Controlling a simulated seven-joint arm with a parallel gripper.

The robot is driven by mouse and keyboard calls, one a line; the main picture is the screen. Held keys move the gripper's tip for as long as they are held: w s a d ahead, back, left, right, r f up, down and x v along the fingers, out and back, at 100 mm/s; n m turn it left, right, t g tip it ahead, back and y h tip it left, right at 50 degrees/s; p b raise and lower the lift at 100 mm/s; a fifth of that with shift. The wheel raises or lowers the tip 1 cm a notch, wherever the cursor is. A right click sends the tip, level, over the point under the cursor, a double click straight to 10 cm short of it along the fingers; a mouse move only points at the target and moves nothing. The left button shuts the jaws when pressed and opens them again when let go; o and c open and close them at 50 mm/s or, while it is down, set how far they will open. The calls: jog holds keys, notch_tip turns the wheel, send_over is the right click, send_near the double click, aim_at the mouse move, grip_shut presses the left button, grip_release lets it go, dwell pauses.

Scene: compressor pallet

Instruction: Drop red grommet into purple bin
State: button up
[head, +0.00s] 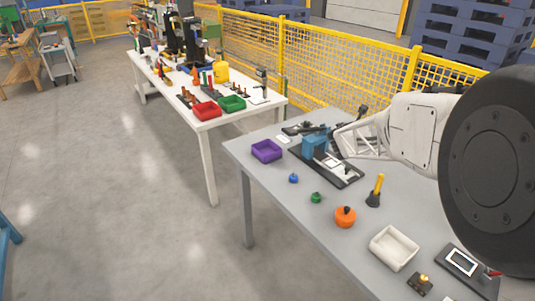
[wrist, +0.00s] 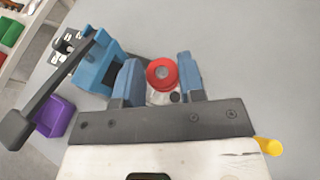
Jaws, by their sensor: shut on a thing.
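The purple bin (head: 266,150) is a small open box near the left corner of the grey table in the head view. It also shows at the lower left of the wrist view (wrist: 55,117), off to the left of my gripper. I cannot make out the grommet in the head view.
A blue part (head: 293,178), a green part (head: 316,197), an orange part (head: 345,217) and a white tray (head: 394,249) lie nearer.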

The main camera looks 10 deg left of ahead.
jog(key=shift+w+d+r+n+t+y, duration=0.15)
jog(key=shift+d+r+n+y, duration=0.2)
jog(key=shift+r, duration=0.3)
jog(key=shift+w+d+r+n+t+y, duration=0.1)
jog(key=shift+w+d+r+n+y, duration=0.2)
jog(key=shift+r, duration=0.4)
jog(key=shift+w+d+r+n+t+y, duration=0.1)
jog(key=shift+d+r+n+y, duration=0.2)
jog(key=shift+r+y, duration=0.25)
jog(key=shift+w+a+r+m+h, duration=1.25)
jog(key=shift+w+a, duration=3)
jog(key=shift+a, duration=2.75)
jog(key=a+f+m+g+h, duration=0.1)
jog(key=a+f+m+h, duration=0.1)
jog(key=a+f, duration=0.4)
jog(key=a+f+m+g+h, duration=0.2)
jog(key=a+f, duration=0.5)
jog(key=a, duration=0.7)
jog(key=shift+a+h, duration=0.2)
jog(key=shift+h, duration=0.15)
jog(key=shift+f, duration=0.1)
jog(key=shift+f, duration=0.1)
jog(key=shift+f, duration=2.9)
